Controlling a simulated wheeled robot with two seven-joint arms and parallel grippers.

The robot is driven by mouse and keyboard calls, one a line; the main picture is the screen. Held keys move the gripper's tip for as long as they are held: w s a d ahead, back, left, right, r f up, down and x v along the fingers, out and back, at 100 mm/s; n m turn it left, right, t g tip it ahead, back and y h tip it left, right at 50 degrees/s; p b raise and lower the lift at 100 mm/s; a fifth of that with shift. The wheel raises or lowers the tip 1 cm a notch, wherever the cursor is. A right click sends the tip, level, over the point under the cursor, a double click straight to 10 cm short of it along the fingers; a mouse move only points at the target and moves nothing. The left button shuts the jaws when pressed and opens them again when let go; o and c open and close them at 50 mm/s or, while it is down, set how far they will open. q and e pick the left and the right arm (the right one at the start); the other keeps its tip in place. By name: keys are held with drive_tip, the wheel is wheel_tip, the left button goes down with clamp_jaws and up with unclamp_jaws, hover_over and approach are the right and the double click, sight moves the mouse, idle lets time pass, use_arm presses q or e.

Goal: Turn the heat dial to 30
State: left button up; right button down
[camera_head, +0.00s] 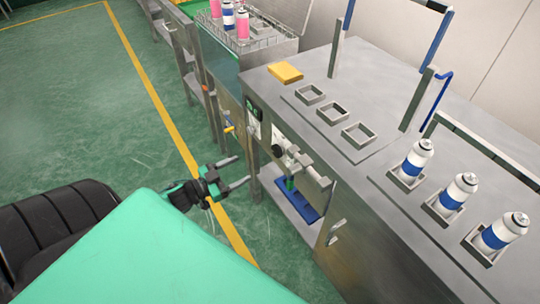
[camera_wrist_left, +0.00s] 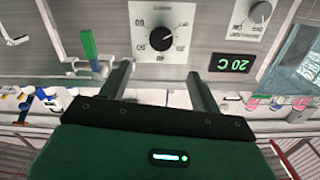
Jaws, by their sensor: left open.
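A black round dial (camera_wrist_left: 162,38) on a white numbered plate shows upside down in the left wrist view. It also shows on the cabinet's front in the head view (camera_head: 277,150). A small display (camera_wrist_left: 232,63) beside it reads 20 C, upside down. My left gripper (camera_head: 243,171) is open and empty, its fingers pointing at the cabinet front, apart from the dial. In the left wrist view its fingertips (camera_wrist_left: 158,72) lie on either side below the dial. The dial's exact setting is too small to read. My right gripper is not in view.
A second, grey dial (camera_wrist_left: 260,12) sits beyond the display. A green-handled part (camera_wrist_left: 88,45) juts out on the dial's other side. Blue-and-white cans (camera_head: 411,164) stand in holders on the cabinet top. A yellow block (camera_head: 285,73) lies farther back. Green floor is clear at left.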

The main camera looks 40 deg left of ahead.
sight(275, 152)
use_arm(q)
drive_tip(key=x, duration=1.2)
drive_tip(key=shift+w+f, duration=0.1)
drive_tip(key=shift+w, duration=0.2)
drive_tip(key=c, duration=1)
